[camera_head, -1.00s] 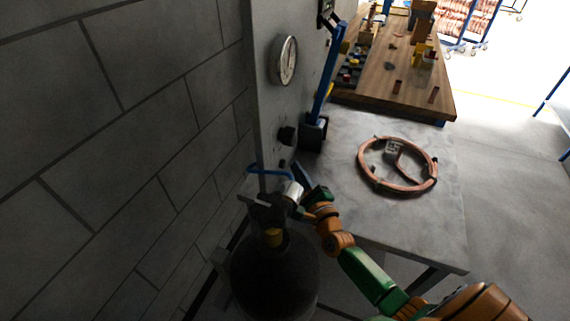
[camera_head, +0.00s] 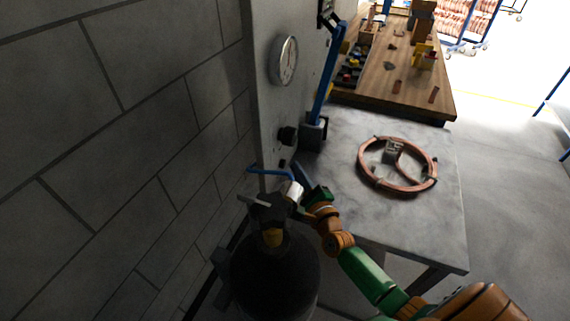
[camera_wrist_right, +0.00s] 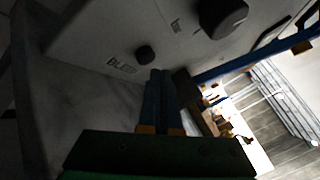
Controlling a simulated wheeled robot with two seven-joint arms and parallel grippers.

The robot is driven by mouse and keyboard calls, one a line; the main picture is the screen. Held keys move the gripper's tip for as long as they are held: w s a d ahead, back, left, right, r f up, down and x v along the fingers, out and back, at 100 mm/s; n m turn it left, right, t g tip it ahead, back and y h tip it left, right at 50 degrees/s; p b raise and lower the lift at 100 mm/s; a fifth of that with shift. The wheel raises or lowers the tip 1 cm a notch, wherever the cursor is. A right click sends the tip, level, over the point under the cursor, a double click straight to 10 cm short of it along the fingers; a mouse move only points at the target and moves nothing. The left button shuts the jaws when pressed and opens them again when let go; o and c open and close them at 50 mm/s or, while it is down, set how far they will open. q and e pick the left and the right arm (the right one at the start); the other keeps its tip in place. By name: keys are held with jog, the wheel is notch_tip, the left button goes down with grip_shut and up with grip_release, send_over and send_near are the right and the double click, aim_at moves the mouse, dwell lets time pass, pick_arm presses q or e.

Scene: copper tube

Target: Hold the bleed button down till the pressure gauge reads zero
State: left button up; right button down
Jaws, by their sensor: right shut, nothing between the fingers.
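The bleed button (camera_wrist_right: 145,54) is a small round dark button beside the "BLEED" lettering on the grey panel (camera_wrist_right: 85,35). It also shows small and dark low on the panel in the head view (camera_head: 282,163). My right gripper (camera_wrist_right: 161,72) is shut and empty, its blue fingers together. Its tips appear just short of the button and slightly to its right in the wrist view; contact is not visible. In the head view the right gripper (camera_head: 301,174) is beside the panel's lower edge. The round white pressure gauge (camera_head: 287,61) is higher on the panel; its reading is too small to tell. My left gripper is out of view.
A black knob (camera_head: 288,136) juts from the panel above the button. A dark gas cylinder (camera_head: 275,275) with a valve stands below. A copper tube coil (camera_head: 362,168) lies on the grey table (camera_head: 400,225). A blue lever (camera_head: 327,85) stands beside the panel.

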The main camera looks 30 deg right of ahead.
jog(key=shift+w+a, duration=0.3)
jog(key=shift+w, duration=0.05)
jog(key=shift+w+a, duration=0.35)
dwell(2.5)
dwell(1.3)
jog(key=shift+s+d, duration=0.6)
jog(key=shift+s, duration=0.1)
jog(key=shift+s+d, duration=1.65)
jog(key=shift+s, duration=0.25)
